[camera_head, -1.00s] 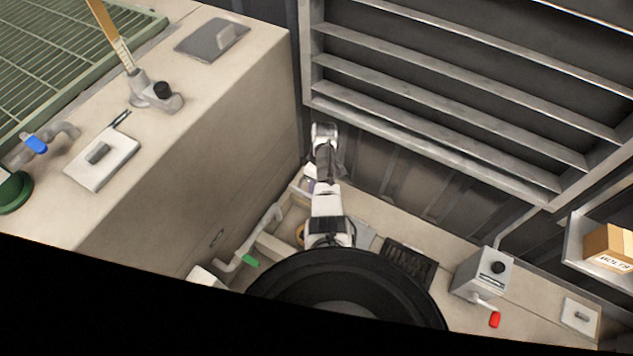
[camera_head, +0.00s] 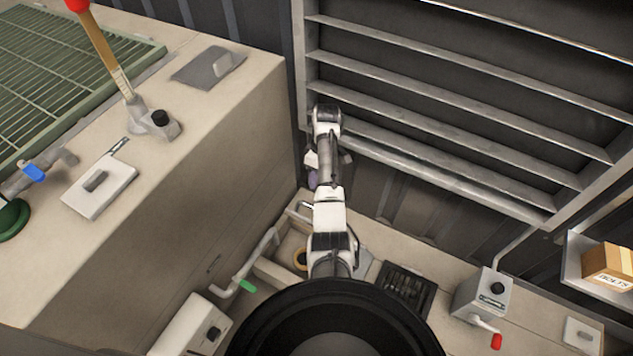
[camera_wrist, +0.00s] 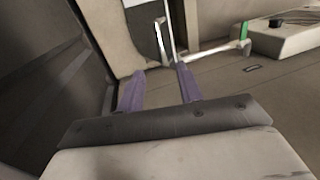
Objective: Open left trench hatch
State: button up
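My gripper shows in the wrist view (camera_wrist: 158,88) with two purple fingers apart and nothing between them. The fingers appear apart from the handle. In the head view a grey plate (camera_head: 362,262) shows partly behind my arm, beside the trench opening (camera_head: 287,249). I cannot tell which hatch is the left one.
A pipe with a green-tipped lever (camera_head: 247,286) runs left of the trench. A dark grate (camera_head: 407,290) and a grey box with a red-handled crank (camera_head: 483,296) stand at right.

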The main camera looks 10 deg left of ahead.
jog(key=shift+c, duration=0.5)
jog(key=shift+c, duration=1.1)
jog(key=shift+s+a+f+p, duration=0.2)
jog(key=shift+f+p, duration=0.15)
jog(key=shift+p, duration=0.05)
jog(key=shift+c, duration=1.2)
jog(key=s+f+t+p, duration=0.1)
jog(key=s+a+f+p, duration=0.1)
jog(key=f+p, duration=0.1)
jog(key=s+a+f+t+y+p, duration=0.1)
jog(key=shift+s+f+t+p, duration=0.2)
jog(key=shift+f+t+p, duration=0.1)
jog(key=shift+f+p, duration=0.1)
grip_shut()
jog(key=m+t+y+p, duration=0.1)
jog(key=t+p, duration=0.6)
jog(key=p, duration=0.2)
send_near(309, 220)
jog(key=shift+w+a+f+b, duration=0.35)
jog(key=shift+w+f+b, duration=0.45)
jog(key=shift+b, duration=0.9)
jog(key=shift+w+a+f+b, duration=0.4)
jog(key=shift+w+b, duration=0.75)
jog(key=shift+b, duration=0.5)
jog(key=shift+w+a+f+b, duration=0.35)
jog(key=shift+w+f+b, duration=0.5)
jog(key=shift+b, duration=0.85)
